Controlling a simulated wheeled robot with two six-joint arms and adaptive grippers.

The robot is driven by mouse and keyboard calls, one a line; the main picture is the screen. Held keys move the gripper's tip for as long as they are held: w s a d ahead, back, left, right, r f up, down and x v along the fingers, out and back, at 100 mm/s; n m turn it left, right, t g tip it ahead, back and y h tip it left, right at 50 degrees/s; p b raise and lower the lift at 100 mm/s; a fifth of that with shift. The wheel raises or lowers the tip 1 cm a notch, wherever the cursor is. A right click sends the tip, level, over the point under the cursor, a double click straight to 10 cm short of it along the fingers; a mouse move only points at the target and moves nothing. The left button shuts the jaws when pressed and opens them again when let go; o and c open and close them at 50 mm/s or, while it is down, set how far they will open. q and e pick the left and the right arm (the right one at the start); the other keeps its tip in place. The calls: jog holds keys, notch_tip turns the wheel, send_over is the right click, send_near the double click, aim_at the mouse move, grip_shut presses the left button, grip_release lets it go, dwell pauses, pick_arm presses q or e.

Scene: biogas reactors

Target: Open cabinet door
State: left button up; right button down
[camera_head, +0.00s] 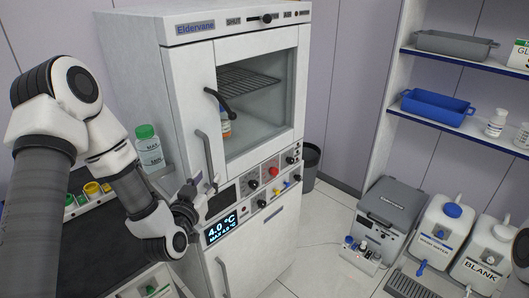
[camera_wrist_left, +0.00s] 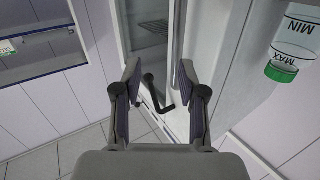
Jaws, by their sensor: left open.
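The white cabinet (camera_head: 182,85) labelled Eldervane stands upright in the middle of the head view. Its front has a glass-windowed door (camera_head: 258,95) that appears shut, with a rack and a small bottle visible behind the glass. A black curved handle (camera_head: 222,104) sits at the window's left edge, and a grey bar handle (camera_head: 205,157) is lower left. My left gripper (camera_head: 205,186) is in front of the cabinet, below the grey handle and near the display. In the left wrist view, its open fingers (camera_wrist_left: 158,68) are apart with nothing gripped; a dark curved handle (camera_wrist_left: 158,96) shows beyond them. My right gripper is not seen.
A control panel with knobs and a display (camera_head: 222,229) lies below the door. A green-capped bottle (camera_head: 149,150) stands left of the cabinet. A grey box (camera_head: 389,213) and white canisters (camera_head: 442,235) are at right, beneath shelves (camera_head: 470,61). Some floor is clear before them.

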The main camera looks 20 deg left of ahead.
aim_at(207, 154)
pick_arm(q)
jog(key=shift+n, duration=0.3)
jog(key=w+a+r+p, duration=0.1)
jog(key=w, duration=0.1)
jog(key=w+a+r+p, duration=0.1)
jog(key=w, duration=0.2)
jog(key=w+a+r, duration=0.1)
jog(key=w, duration=0.1)
jog(key=shift+w+a+p, duration=0.1)
jog(key=shift+w+p, duration=0.05)
jog(key=shift+p, duration=0.25)
jog(key=shift+w+a, duration=0.1)
jog(key=shift+w, duration=0.15)
jog(key=shift+a+f+y, duration=0.25)
jog(key=shift+a+y, duration=0.15)
jog(key=shift+a, duration=0.05)
jog(key=c, duration=0.7)
jog(key=shift+d+r, duration=0.1)
jog(key=shift+d, duration=0.05)
grip_shut()
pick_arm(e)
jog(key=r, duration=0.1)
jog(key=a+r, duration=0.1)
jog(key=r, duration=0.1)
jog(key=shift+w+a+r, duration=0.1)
